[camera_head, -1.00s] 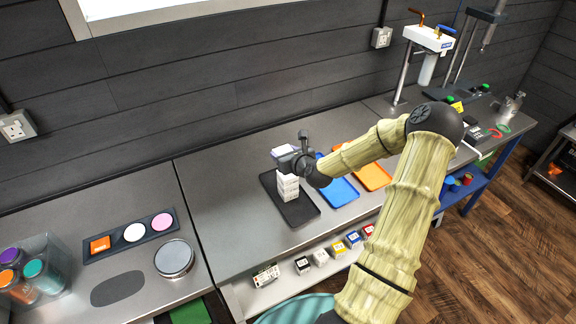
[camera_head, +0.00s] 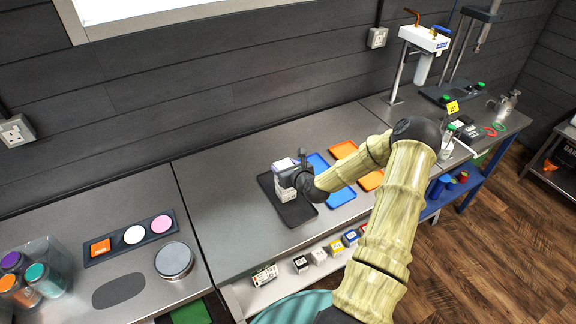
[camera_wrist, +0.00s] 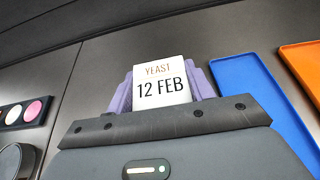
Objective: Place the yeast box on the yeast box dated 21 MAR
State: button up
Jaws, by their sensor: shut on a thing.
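A white yeast box labelled "YEAST 12 FEB" (camera_wrist: 161,80) sits between the purple finger pads of my gripper (camera_wrist: 160,92) in the wrist view. In the head view my gripper (camera_head: 290,176) is low over the black tray (camera_head: 298,214), and the top of the held box (camera_head: 284,164) shows beside its dark jaws. White box surface (camera_head: 286,193) also shows just below the jaws, over the tray. I cannot tell whether the held box touches what is below it. No 21 MAR date is readable in any view.
A blue tray (camera_head: 340,196) and an orange tray (camera_head: 371,180) lie to the right of the black tray. Several small boxes (camera_head: 301,264) stand on the shelf below the front edge. The grey bench (camera_head: 222,205) left of the black tray is clear.

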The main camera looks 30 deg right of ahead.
jog(key=shift+a+f, duration=0.15)
jog(key=shift+a, duration=0.05)
jog(key=o, duration=1)
jog(key=shift+s+d, duration=0.1)
jog(key=shift+d, duration=0.15)
jog(key=shift+r, duration=0.2)
jog(key=b+v, duration=0.3)
jog(key=v, duration=0.9)
jog(key=shift+a, duration=0.15)
